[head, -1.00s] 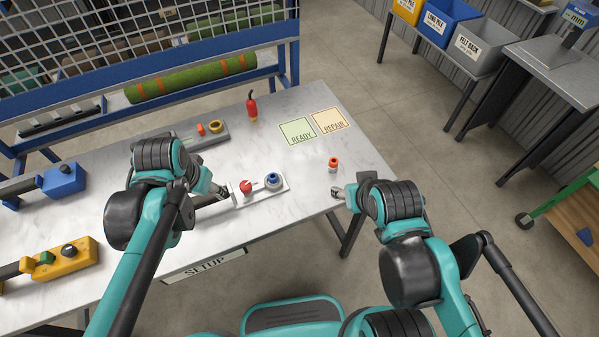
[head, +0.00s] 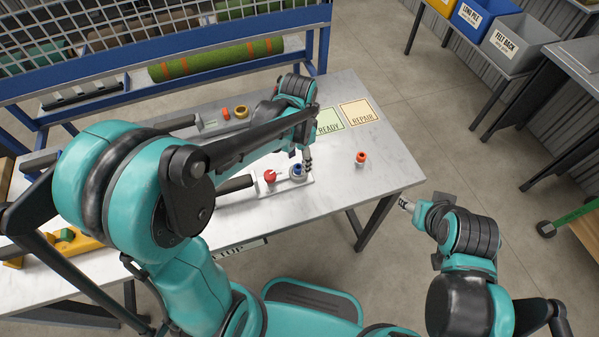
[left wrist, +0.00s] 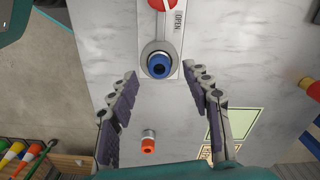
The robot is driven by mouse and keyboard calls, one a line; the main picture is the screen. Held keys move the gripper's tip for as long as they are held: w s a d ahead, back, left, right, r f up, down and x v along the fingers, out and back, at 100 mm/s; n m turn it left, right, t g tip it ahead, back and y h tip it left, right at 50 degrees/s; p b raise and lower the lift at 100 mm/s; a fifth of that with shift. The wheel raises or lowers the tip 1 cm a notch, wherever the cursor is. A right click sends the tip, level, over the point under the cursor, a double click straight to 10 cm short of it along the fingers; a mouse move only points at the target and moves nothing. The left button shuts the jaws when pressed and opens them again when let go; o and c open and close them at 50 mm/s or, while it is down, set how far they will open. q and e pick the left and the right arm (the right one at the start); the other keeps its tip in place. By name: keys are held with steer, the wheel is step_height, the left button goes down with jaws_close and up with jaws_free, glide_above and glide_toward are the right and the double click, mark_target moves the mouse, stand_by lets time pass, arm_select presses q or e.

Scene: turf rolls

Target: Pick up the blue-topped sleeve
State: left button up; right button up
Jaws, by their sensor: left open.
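The blue-topped sleeve (head: 297,169) stands at the right end of a white plate (head: 308,180) on the table. In the left wrist view the sleeve (left wrist: 159,65) has a blue ring top with a dark centre and a grey round base. My left gripper (head: 307,161) is beside and above it in the head view. In the left wrist view my left gripper (left wrist: 160,73) is open, with the sleeve between and just beyond its fingertips and no visible contact. My right gripper (head: 404,204) hangs off the table's right edge; its jaw state is unclear.
An orange-topped sleeve (head: 361,159) stands to the right, also in the left wrist view (left wrist: 148,144). A red knob (head: 270,176) sits on the same plate. Ready (head: 329,122) and Repair (head: 358,113) mats lie behind. The table's right part is mostly clear.

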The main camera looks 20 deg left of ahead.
mark_target(298, 171)
arm_select(q)
step_height(298, 171, down, 3)
steer(key=shift+r+b, duration=0.1)
steer(key=shift+b, duration=0.25)
jaws_close()
steer(key=shift+r, duration=0.1)
